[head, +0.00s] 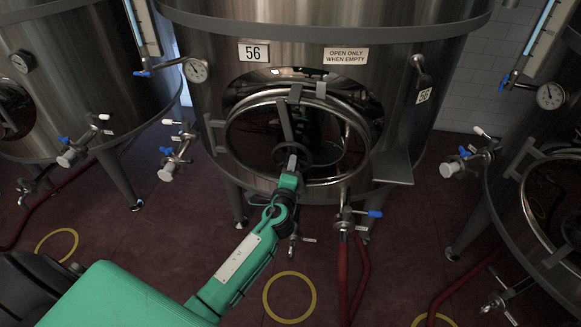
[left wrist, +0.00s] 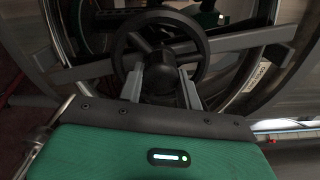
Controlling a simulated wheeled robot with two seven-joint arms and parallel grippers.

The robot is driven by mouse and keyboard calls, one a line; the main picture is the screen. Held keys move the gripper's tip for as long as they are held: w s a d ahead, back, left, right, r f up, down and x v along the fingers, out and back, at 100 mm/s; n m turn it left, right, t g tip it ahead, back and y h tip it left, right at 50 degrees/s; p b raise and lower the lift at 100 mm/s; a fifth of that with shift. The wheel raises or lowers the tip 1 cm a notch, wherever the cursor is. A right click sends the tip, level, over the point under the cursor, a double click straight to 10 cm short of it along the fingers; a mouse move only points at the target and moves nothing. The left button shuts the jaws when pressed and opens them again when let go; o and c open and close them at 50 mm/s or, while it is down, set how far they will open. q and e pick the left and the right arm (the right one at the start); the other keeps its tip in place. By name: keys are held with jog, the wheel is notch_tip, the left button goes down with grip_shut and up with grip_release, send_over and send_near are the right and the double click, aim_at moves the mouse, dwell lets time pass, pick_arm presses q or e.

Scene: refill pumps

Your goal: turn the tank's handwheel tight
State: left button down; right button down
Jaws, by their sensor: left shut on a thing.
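The steel tank marked 56 (head: 220,95) stands in the middle of the head view. Its round manway door (head: 252,150) sits in its frame with a crossbar (head: 284,122) over it. The dark handwheel (head: 312,143) is at the door's middle, partly hidden behind my left gripper. In the left wrist view the black handwheel (left wrist: 203,55) shows as a ring with spokes and a hub (left wrist: 160,80). My left gripper (head: 293,162) is at the handwheel's centre, its two grey fingers (left wrist: 160,84) on either side of the hub, shut on it. My right gripper is not in view.
A gauge (head: 196,70) and valves with blue levers (head: 345,215) stick out around the tank. A small shelf plate (head: 393,167) is right of the door. Other tanks stand left (head: 75,60) and right (head: 530,210). Red hoses (head: 343,265) run over the dark red floor.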

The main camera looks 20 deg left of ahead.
pick_arm(q)
jog(key=shift+m, duration=0.9)
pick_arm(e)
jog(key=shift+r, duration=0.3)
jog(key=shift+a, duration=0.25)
pick_arm(q)
jog(key=shift+m, duration=0.3)
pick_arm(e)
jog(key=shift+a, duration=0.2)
pick_arm(q)
jog(key=c, duration=0.9)
grip_release()
jog(key=shift+c, duration=0.2)
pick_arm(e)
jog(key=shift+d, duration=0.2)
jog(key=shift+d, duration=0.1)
